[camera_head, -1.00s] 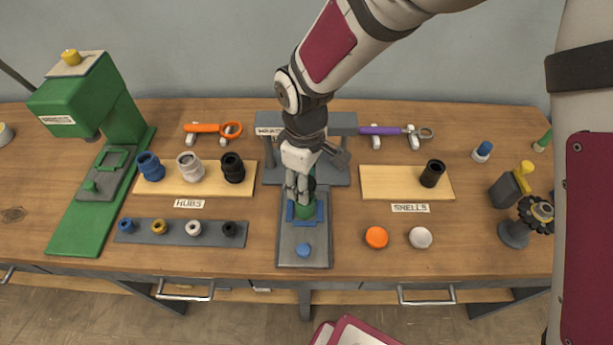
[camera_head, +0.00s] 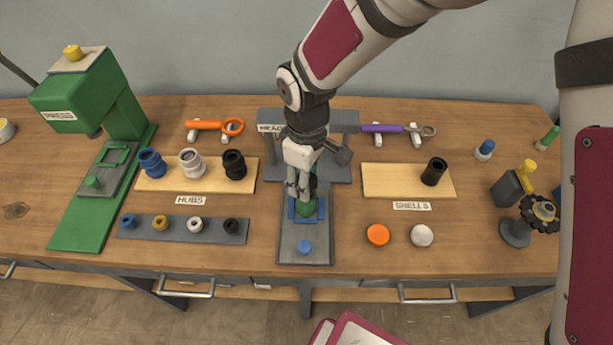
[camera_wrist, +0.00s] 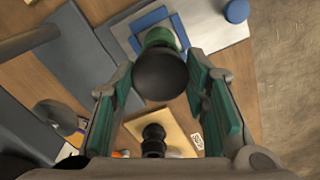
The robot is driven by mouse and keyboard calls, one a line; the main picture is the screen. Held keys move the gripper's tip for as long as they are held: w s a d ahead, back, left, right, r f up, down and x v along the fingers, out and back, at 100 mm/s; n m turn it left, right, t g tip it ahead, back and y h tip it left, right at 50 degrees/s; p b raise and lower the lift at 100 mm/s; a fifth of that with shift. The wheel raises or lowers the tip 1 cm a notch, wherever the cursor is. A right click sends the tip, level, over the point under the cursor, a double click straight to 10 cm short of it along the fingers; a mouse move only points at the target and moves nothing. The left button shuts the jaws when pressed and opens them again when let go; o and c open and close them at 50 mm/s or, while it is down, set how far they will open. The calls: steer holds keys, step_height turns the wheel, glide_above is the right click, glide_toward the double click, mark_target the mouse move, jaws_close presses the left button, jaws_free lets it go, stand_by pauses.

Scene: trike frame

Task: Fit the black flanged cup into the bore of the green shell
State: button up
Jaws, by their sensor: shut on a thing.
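The green shell (camera_head: 306,209) stands upright in the blue holder (camera_head: 292,210) on the grey fixture plate. It also shows in the wrist view (camera_wrist: 163,38), partly covered by the black flanged cup. My gripper (camera_head: 303,190) is over the shell, with its fingers shut on the black flanged cup (camera_wrist: 160,75). In the wrist view the cup shows as a dark round face between the two green-padded fingers (camera_wrist: 160,84). The cup lines up closely with the shell's top. I cannot tell whether it touches the shell or enters the bore, as the cup and fingers hide the rim.
A grey press frame (camera_head: 345,122) stands behind the fixture. The hubs board (camera_head: 213,183) lies left, the shells board with a black shell (camera_head: 433,172) right. A blue button (camera_head: 304,247) sits on the plate's front. Orange (camera_head: 377,235) and white (camera_head: 421,235) caps lie at right.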

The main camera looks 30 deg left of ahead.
steer(key=shift+f+b, duration=0.5)
steer(key=shift+f, duration=0.85)
steer(key=o, duration=1.3)
steer(key=shift+r, duration=0.15)
step_height(320, 180, up, 12)
steer(key=shift+f, duration=0.1)
